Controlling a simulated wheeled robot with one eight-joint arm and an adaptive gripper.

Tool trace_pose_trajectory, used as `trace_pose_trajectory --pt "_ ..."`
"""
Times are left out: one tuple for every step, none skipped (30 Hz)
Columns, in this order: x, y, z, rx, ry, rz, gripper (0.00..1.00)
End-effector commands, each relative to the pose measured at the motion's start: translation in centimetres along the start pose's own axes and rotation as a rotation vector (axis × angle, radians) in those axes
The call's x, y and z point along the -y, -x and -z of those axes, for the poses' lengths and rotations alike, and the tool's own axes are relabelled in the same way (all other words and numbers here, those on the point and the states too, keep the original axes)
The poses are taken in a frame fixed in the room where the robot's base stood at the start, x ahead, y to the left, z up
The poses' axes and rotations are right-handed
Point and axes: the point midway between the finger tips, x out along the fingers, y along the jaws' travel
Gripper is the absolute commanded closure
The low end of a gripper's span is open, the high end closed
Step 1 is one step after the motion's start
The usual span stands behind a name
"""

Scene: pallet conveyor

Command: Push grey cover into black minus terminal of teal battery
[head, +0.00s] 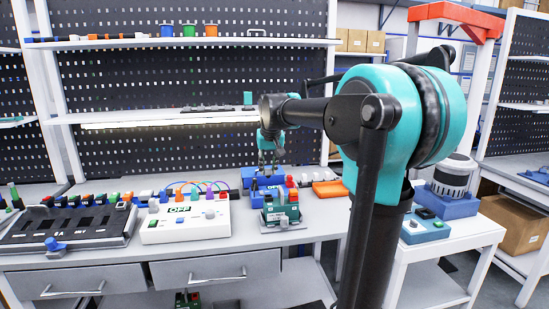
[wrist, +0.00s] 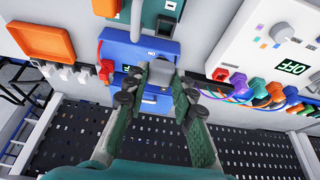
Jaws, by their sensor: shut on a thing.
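My gripper (wrist: 160,84) is shut on the grey cover (wrist: 162,70) in the wrist view, with the cover between its dark fingertips. In the head view my gripper (head: 268,163) points down above the back part of the bench, behind the teal battery. The teal battery (head: 281,210) stands near the bench's front edge, with red parts on its right side. Part of it shows at the top of the wrist view (wrist: 154,14), apart from the cover. I cannot make out its black minus terminal clearly. In the head view the cover is too small to tell.
A blue unit (wrist: 138,48) lies under and beyond the cover. An orange tray (head: 328,188) lies on the right. A white panel (head: 186,219) with coloured plugs and wires stands on the left, beside a black board (head: 65,228). A pegboard (head: 180,70) rises behind.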

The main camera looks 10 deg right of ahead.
Motion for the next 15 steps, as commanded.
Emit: trace_pose_trajectory --pt "0.1 -0.3 -0.1 0.000 0.000 0.000 0.90" --pt "0.1 -0.5 -0.2 0.000 0.000 0.000 0.90" --pt "0.0 -0.8 -0.3 0.000 0.000 0.000 0.90" --pt "0.0 -1.0 -0.4 0.000 0.000 0.000 0.90" --pt "0.0 -1.3 -0.5 0.000 0.000 0.000 0.90" --pt "0.0 -1.7 -0.7 0.000 0.000 0.000 0.90" --pt "0.0 -2.0 -0.8 0.000 0.000 0.000 0.90" --pt "0.0 -2.4 -0.9 0.000 0.000 0.000 0.90" --pt "0.0 -2.8 -1.1 0.000 0.000 0.000 0.90" --pt "0.0 -3.1 -1.2 0.000 0.000 0.000 0.90" --pt "0.0 -3.4 -1.4 0.000 0.000 0.000 0.90" --pt "0.0 -3.8 -1.6 0.000 0.000 0.000 0.90" --pt "0.0 -4.1 -1.7 0.000 0.000 0.000 0.90" --pt "0.0 -4.3 -1.8 0.000 0.000 0.000 0.90" --pt "0.0 -4.7 -1.9 0.000 0.000 0.000 0.90"
